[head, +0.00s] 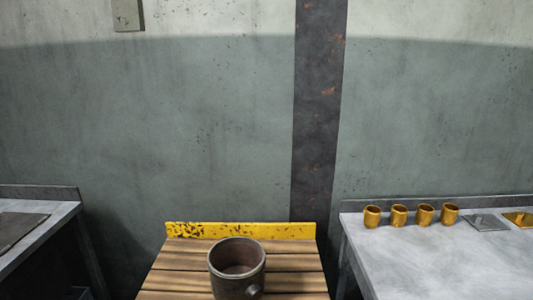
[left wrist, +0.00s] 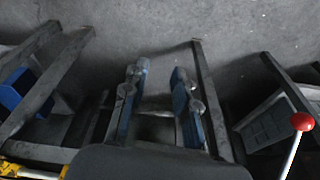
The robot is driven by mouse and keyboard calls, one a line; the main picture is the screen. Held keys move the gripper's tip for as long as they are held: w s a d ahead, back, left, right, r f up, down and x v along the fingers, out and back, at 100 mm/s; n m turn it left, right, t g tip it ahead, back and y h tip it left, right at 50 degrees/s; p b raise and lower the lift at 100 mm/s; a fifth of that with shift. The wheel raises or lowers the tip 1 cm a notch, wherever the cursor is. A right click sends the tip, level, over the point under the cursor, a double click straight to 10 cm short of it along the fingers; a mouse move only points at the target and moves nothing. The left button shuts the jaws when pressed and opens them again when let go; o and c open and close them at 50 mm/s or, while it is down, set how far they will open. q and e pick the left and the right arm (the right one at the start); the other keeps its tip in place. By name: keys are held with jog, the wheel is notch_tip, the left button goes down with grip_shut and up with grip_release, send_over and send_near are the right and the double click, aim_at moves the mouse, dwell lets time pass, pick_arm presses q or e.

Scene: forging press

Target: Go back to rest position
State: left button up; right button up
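My left gripper (left wrist: 159,82) shows in the left wrist view. Its two blue-and-grey fingers stand apart with nothing between them, above a grey floor. Neither gripper shows in the head view, and my right gripper is in no view.
A dark metal pot (head: 237,270) stands on a slatted wooden surface (head: 180,264) with a yellow back edge (head: 240,230). Several brass cups (head: 398,215) line the right table (head: 430,262). A grey table (head: 52,235) is at left. A red-knobbed lever (left wrist: 302,122) is right of my left gripper.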

pick_arm(q)
jog(key=s+a+f+g, duration=0.1)
jog(key=s+a+f, duration=0.2)
jog(key=s+f, duration=1.6)
notch_tip(320, 180, down, 3)
jog(key=shift+a+f+g+p, duration=0.1)
jog(key=shift+a+g+p, duration=0.05)
jog(key=shift+g+p, duration=0.15)
